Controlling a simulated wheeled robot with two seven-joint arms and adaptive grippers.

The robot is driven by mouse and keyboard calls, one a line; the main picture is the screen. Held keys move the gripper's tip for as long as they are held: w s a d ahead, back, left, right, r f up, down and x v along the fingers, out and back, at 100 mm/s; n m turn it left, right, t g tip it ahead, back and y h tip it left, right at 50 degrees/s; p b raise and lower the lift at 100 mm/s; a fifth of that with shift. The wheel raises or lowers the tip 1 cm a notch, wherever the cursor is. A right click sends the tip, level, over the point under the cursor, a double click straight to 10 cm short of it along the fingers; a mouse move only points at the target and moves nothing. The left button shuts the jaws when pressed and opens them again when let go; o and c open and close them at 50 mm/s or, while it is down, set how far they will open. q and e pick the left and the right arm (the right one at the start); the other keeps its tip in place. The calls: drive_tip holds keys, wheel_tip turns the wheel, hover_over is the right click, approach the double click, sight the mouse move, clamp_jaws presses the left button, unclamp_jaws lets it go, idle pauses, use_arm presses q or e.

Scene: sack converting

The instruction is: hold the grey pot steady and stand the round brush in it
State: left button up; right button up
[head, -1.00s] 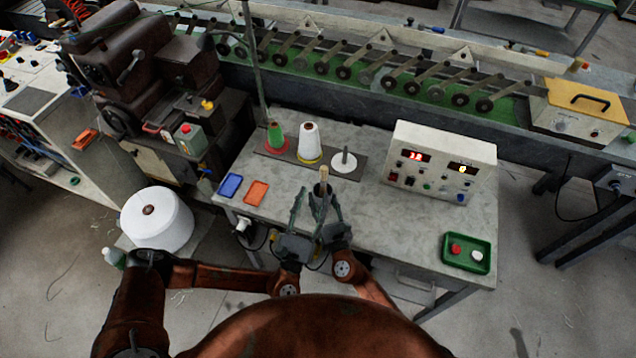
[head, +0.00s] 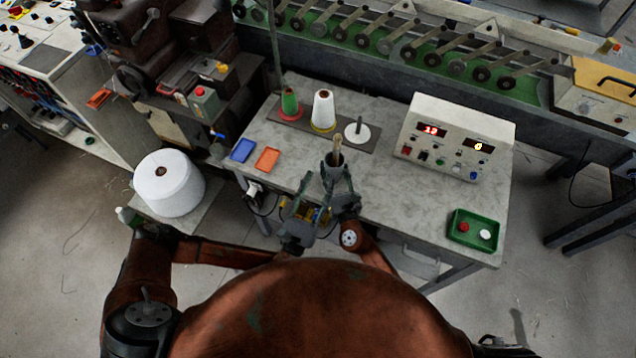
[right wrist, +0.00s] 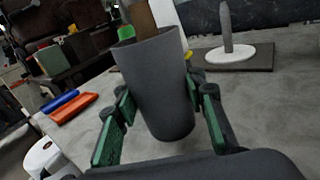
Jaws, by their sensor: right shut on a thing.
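The grey pot (head: 332,176) is a dark, tapered cup near the table's front edge. My right gripper (head: 341,190) is shut on it, and in the right wrist view its green fingers (right wrist: 165,108) lie on both sides of the pot (right wrist: 157,88). I cannot tell whether the pot's base touches the table. The round brush (head: 337,146) stands in the pot with its wooden handle up, leaning slightly; its lower end is hidden inside. The handle also shows in the right wrist view (right wrist: 139,18). My left gripper (head: 313,197) is open and empty, left of and below the pot, apart from the brush.
Behind the pot are a green cone (head: 290,102), a white cone (head: 323,108) and a white disc with a peg (head: 358,134). Blue (head: 243,150) and orange (head: 267,159) trays lie left. A control box (head: 455,135) and a green tray (head: 474,231) stand right.

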drive_tip(key=o, duration=1.2)
